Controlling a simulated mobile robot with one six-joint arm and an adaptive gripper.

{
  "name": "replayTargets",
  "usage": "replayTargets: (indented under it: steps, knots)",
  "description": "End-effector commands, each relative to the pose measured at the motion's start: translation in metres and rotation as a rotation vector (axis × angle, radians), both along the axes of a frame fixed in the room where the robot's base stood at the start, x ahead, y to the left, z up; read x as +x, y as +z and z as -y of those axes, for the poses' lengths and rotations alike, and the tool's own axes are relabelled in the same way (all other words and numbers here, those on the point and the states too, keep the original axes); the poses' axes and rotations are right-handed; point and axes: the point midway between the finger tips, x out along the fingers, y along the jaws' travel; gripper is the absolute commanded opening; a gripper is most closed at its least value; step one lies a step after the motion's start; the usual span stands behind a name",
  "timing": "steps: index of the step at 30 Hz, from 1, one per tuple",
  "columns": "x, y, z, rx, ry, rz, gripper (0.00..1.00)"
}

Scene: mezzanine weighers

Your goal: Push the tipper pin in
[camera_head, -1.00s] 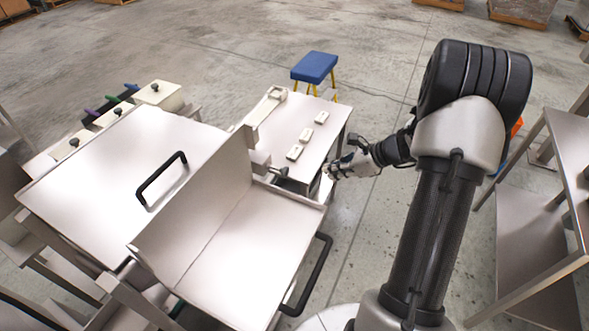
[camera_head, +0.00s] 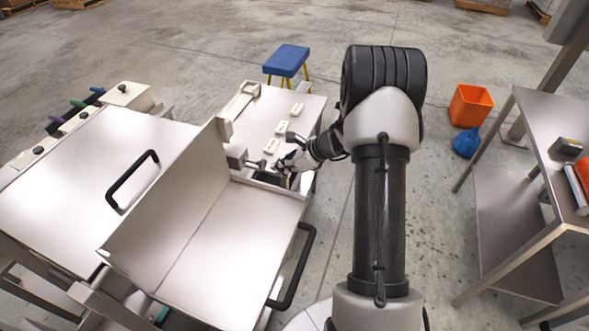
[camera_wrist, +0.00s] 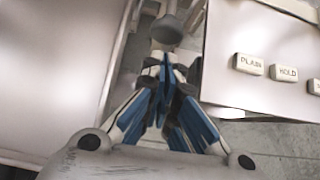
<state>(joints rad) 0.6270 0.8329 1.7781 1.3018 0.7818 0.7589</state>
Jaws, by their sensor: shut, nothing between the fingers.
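The tipper pin shows a round grey knob (camera_wrist: 167,30) in the wrist view, sticking out from the corner of the tipping tray. In the head view the pin (camera_head: 258,163) stands out from a small grey block (camera_head: 237,157) at the tray's upright plate. My gripper (camera_wrist: 165,62) has its blue-sided fingers shut and empty. The fingertips lie just below the knob in the picture; I cannot tell whether they touch it. In the head view my gripper (camera_head: 275,165) is beside the knob, on its right. The pin's shaft is mostly hidden.
The metal tray (camera_head: 230,240) with a black handle (camera_head: 296,268) lies in front. A side table (camera_head: 262,112) carries labelled blocks, one reading PLAIN (camera_wrist: 249,64) and one HOLD (camera_wrist: 284,73). A blue stool (camera_head: 286,60) stands behind. A metal bench (camera_head: 560,120) is at right.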

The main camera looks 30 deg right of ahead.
Motion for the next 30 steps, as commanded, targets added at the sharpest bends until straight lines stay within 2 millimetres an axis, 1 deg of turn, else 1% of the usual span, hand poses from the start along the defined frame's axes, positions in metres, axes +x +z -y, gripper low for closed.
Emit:
replayTargets:
  steps: [3, 6, 17, 20, 24, 30]
  knots:
    - [0.009, 0.000, -0.007, -0.001, 0.002, 0.000, 0.00]
    - [0.012, 0.000, -0.009, 0.001, 0.001, 0.000, 0.00]
    - [0.013, 0.000, -0.011, 0.001, 0.000, -0.001, 0.00]
    - [0.020, 0.000, -0.017, 0.001, 0.004, -0.001, 0.00]
    - [0.035, 0.000, -0.028, 0.000, 0.004, -0.001, 0.00]
    - [0.036, 0.000, -0.029, 0.001, 0.001, -0.001, 0.00]
